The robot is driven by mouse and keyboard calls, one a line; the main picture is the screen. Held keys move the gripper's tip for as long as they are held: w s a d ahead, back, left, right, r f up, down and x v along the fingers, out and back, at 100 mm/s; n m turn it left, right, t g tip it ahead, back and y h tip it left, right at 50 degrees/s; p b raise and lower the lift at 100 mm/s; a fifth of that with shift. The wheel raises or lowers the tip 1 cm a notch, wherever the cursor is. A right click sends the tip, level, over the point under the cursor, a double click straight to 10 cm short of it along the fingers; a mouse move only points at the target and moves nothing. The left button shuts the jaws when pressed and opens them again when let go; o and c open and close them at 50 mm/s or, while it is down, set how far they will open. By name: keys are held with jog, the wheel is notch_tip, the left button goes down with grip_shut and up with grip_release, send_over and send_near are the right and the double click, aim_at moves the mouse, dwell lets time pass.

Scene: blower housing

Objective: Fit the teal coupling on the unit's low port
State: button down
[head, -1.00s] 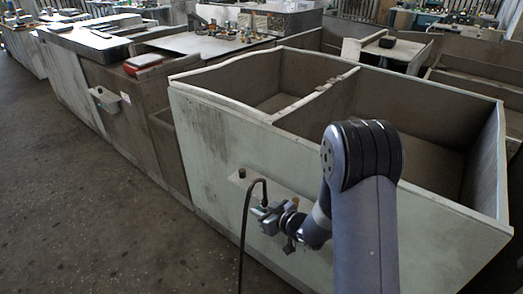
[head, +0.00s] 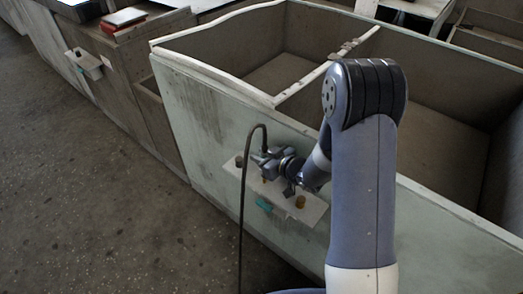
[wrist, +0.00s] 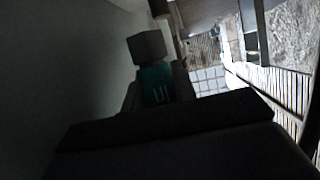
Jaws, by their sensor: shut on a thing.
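My gripper (head: 268,160) is at the pale green front panel of the unit (head: 200,125), just above a narrow pale ledge. A black hose (head: 243,215) rises from the floor and arches over to the gripper. In the head view the gripper hides the held coupling. Which port is the low one cannot be told.
Open bins (head: 270,75) lie behind the panel. The floor (head: 90,200) at left is clear.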

jog(key=shift+f+b, duration=1.4)
jog(key=shift+f, duration=0.7)
jog(key=shift+s, duration=0.1)
jog(key=shift+f+b, duration=1.5)
jog(key=shift+b, duration=0.2)
jog(key=c, duration=1.1)
grip_release()
jog(key=shift+d, duration=0.1)
jog(key=shift+o, duration=0.2)
jog(key=v, duration=1.1)
